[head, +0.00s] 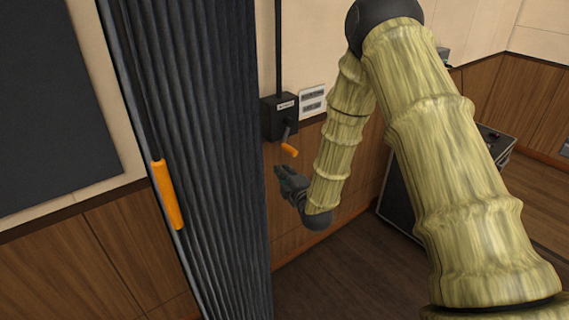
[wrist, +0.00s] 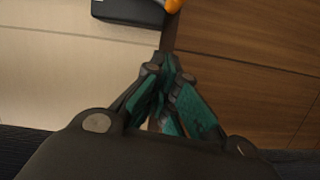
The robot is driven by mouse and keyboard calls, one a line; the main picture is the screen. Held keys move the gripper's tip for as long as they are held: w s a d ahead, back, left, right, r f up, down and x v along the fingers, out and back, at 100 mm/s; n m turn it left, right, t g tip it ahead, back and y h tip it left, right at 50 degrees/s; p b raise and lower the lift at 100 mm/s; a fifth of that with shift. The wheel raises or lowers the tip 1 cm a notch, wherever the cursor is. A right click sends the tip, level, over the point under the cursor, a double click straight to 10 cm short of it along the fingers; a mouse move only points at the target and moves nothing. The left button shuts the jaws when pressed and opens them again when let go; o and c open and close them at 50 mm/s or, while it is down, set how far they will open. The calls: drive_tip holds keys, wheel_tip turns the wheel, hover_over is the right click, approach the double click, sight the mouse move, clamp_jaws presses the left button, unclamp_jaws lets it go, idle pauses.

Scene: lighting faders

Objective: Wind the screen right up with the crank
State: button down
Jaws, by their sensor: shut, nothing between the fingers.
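The crank is on a dark box (head: 279,117) on the wall, with a short arm and an orange handle (head: 290,150) that hangs down to the lower right. My gripper (head: 281,173) is shut and empty, a little below the orange handle and apart from it in the head view. In the wrist view my gripper's fingers (wrist: 167,62) are together, and the orange handle (wrist: 173,5) shows at the top edge beside the dark box (wrist: 130,10). A dark panel (head: 55,100) is on the wall at the left; I cannot tell whether it is the screen.
A dark pleated curtain (head: 205,140) hangs left of the crank; an orange bar (head: 167,195) is at its left edge. A dark case (head: 397,205) stands at the right, behind my arm. Wooden floor (head: 330,265) is clear below.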

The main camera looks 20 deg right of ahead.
drive_tip(key=w+d+p, duration=0.2)
drive_tip(key=w+p, duration=0.2)
drive_tip(key=w, duration=0.6)
drive_tip(key=shift+d+f+p, duration=0.35)
drive_tip(key=shift+d+f, duration=0.05)
drive_tip(key=shift+f, duration=0.05)
drive_tip(key=d+f+n+b, duration=0.1)
drive_tip(key=b, duration=0.2)
drive_tip(key=w+d+n+b, duration=0.1)
drive_tip(key=n+b, duration=0.1)
drive_tip(key=b, duration=0.1)
drive_tip(key=d+f+n+t+b, duration=0.1)
drive_tip(key=b, duration=0.2)
drive_tip(key=shift+w+d+f+n+b, duration=0.2)
drive_tip(key=shift+d+f+n+b, duration=0.1)
drive_tip(key=shift+f+n+b, duration=0.1)
drive_tip(key=shift+r, duration=0.1)
